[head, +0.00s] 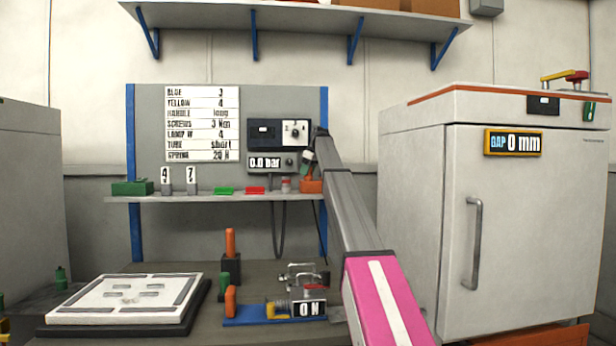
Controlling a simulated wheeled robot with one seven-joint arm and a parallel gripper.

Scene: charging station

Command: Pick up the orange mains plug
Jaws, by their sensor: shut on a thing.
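The orange mains plug (311,186) is at the right end of the wall shelf, beside the blue upright. My gripper (308,170) is small and far off in the head view, at the far end of my arm. It points down onto the orange plug and is shut on it. The fingertips are too small to show clearly, and my arm hides part of the area to the right. I cannot tell whether the plug still touches the shelf.
The shelf (220,198) also carries a green box (132,188), number tags and red and green pieces. A control box (279,132) is above it. A white panel (125,298) and a blue clamp fixture (270,313) stand below. A grey cabinet (530,220) is at right.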

